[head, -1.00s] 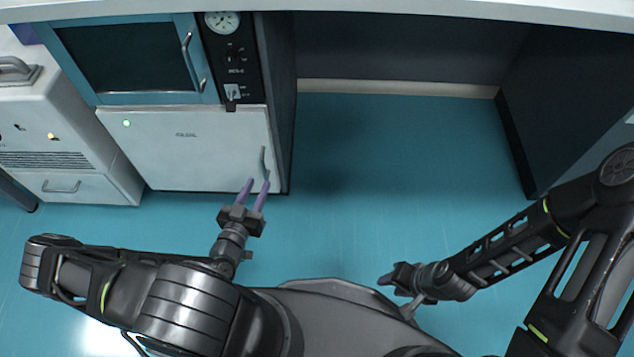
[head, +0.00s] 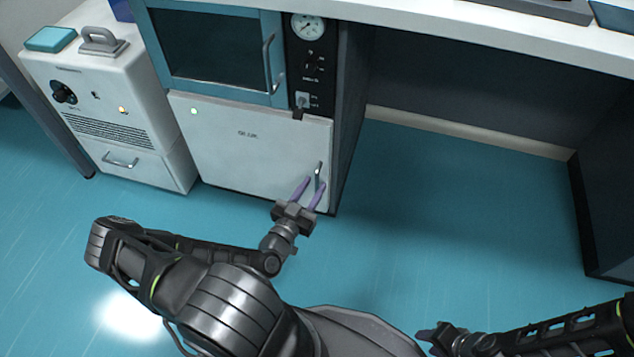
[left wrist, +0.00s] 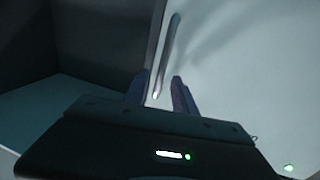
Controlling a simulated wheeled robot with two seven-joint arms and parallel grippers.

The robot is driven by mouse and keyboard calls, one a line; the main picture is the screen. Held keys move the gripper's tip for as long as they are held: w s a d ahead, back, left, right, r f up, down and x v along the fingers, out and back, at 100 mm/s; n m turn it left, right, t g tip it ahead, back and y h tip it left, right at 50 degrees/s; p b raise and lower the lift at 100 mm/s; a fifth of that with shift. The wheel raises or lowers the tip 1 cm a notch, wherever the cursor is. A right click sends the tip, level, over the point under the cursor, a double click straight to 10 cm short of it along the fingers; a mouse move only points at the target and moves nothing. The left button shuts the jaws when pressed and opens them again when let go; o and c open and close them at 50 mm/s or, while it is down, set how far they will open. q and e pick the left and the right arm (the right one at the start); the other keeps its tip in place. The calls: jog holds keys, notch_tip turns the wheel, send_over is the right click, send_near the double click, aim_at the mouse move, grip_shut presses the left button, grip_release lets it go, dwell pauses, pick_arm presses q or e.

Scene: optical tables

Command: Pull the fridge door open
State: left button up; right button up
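The fridge door (head: 245,150) is the white lower panel under the blue-framed oven and looks closed. Its thin vertical metal handle (head: 318,175) is near the right edge. My left gripper (head: 309,190) is open at the handle's lower end, its purple fingers apart. In the left wrist view, the handle (left wrist: 168,50) runs down toward the gap between the two fingers (left wrist: 160,92). I cannot tell whether either finger touches it. My right gripper (head: 430,336) is low in the head view, over the floor, away from the door; its finger gap is unclear.
A blue-framed oven (head: 215,52) with its own handle sits above the fridge, beside a dark gauge panel (head: 312,65). A white machine (head: 110,100) stands to the left. The blue floor (head: 450,215) to the right is clear, under the white worktop (head: 480,40).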

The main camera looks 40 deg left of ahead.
pick_arm(q)
jog(key=shift+w+a, duration=0.15)
jog(key=shift+w, duration=1.2)
grip_shut()
dwell(0.4)
